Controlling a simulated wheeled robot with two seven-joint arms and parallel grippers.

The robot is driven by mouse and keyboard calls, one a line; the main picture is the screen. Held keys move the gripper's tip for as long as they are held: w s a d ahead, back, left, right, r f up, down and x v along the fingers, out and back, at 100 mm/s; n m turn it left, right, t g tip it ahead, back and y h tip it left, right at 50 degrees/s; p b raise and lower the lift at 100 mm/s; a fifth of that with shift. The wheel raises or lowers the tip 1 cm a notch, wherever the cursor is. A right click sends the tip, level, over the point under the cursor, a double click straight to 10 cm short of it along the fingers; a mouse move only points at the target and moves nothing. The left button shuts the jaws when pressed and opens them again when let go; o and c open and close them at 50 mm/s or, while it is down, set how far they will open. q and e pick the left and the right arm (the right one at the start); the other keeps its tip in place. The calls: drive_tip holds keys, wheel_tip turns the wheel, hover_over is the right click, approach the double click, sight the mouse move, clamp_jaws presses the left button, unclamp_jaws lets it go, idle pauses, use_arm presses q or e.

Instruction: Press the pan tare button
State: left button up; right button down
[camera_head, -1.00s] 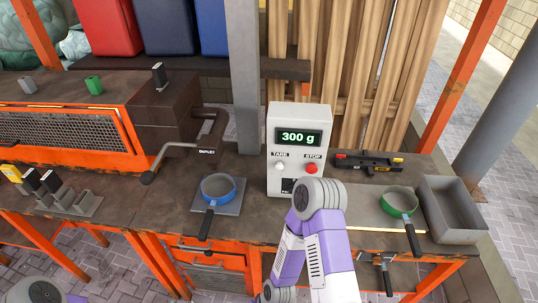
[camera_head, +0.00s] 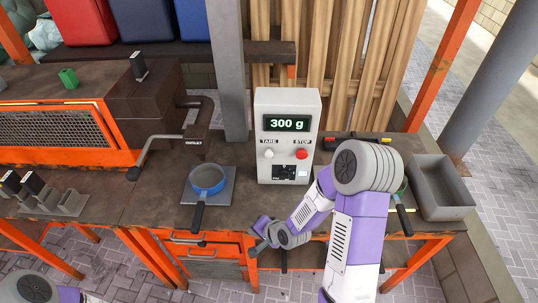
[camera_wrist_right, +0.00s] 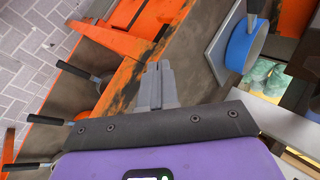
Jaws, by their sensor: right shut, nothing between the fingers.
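The white control box (camera_head: 287,104) stands upright on the bench, and its display (camera_head: 287,123) reads 300 g. The white TARE button (camera_head: 268,154) is on the front left, with the red STOP button (camera_head: 302,154) to its right. A blue pan (camera_head: 208,180) sits on a grey plate (camera_head: 190,190) left of the box; the pan also shows in the right wrist view (camera_wrist_right: 243,48). My right gripper (camera_head: 258,246) is low at the bench's front edge, below and apart from the button. In the right wrist view its fingers (camera_wrist_right: 157,72) are together and empty. My left gripper is out of view.
A grey tray (camera_head: 440,210) stands at the right end. My right arm partly covers a green pan (camera_head: 403,195). A crank handle (camera_head: 140,160) is left of the blue pan.

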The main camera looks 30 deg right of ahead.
sight(269, 153)
drive_tip(key=w+d+r+m+t, duration=0.1)
drive_tip(key=d+r+m+t, duration=0.1)
drive_tip(key=r, duration=0.5)
drive_tip(key=w+d+r+m+t+h, duration=0.1)
drive_tip(key=w+d+r+m+t, duration=0.1)
drive_tip(key=d+r+m, duration=0.3)
wheel_tip(269, 153, up, 4)
drive_tip(key=shift+d+f+t, duration=0.2)
drive_tip(key=shift+f+t, duration=0.05)
drive_tip(key=shift+t, duration=0.25)
drive_tip(key=shift+w, duration=0.15)
drive_tip(key=w+d+p, duration=0.2)
drive_tip(key=w+d, duration=0.2)
drive_tip(key=w, duration=0.3)
drive_tip(key=shift+w+d, duration=0.2)
drive_tip(key=shift+d, duration=0.1)
drive_tip(key=shift+p, duration=0.3)
idle(0.5)
drive_tip(key=shift+w+d+p, duration=0.25)
drive_tip(key=shift+w+p, duration=0.05)
drive_tip(key=shift+w, duration=0.05)
